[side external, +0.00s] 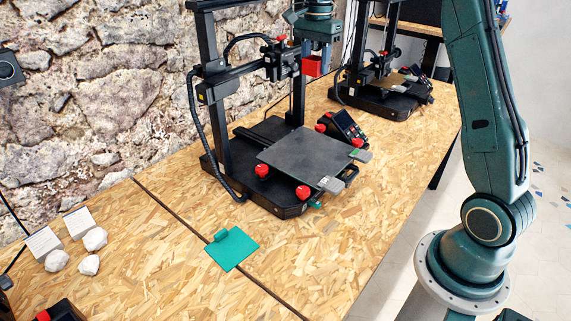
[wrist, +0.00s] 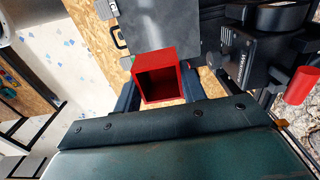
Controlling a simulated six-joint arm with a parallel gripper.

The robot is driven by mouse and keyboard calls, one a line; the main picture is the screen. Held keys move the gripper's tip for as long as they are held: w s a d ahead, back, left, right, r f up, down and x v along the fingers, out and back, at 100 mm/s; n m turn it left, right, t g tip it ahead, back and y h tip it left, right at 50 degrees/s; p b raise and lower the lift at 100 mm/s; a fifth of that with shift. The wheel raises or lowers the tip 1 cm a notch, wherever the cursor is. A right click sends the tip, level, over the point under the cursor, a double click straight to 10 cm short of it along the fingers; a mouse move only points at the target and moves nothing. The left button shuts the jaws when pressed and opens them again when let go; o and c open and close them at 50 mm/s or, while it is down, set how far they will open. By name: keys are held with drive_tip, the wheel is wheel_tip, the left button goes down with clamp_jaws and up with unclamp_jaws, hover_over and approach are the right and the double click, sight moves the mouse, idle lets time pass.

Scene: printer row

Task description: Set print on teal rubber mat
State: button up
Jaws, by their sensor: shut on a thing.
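The print is a small red hollow box (side external: 312,66), held in the air above the printer bed's far side. My gripper (side external: 318,56) is shut on it, at the top of the side view. In the wrist view the red box (wrist: 166,62) sits between my two dark fingers (wrist: 160,94), its open side facing the camera. The teal rubber mat (side external: 234,252) lies flat on the wooden bench in front of the printer, well below and to the left of my gripper. A small teal tab or roll shows at its back-left edge. The mat is not visible in the wrist view.
The near black printer (side external: 262,190) has a grey bed (side external: 300,158) and an upright frame beside my gripper. A second printer (side external: 385,90) stands behind. Papers (side external: 78,222) and whitish lumps (side external: 88,264) lie at left. The bench around the mat is clear.

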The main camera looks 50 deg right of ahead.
drive_tip(key=w+a+n, duration=0.3)
drive_tip(key=a+n, duration=0.1)
drive_tip(key=a, duration=1.4)
drive_tip(key=n, duration=0.4)
hover_over(229, 251)
wheel_tip(229, 251, down, 31)
drive_tip(key=shift+f, duration=2.1)
drive_tip(key=shift+f, duration=0.1)
drive_tip(key=o, duration=0.9)
drive_tip(key=shift+o, duration=0.2)
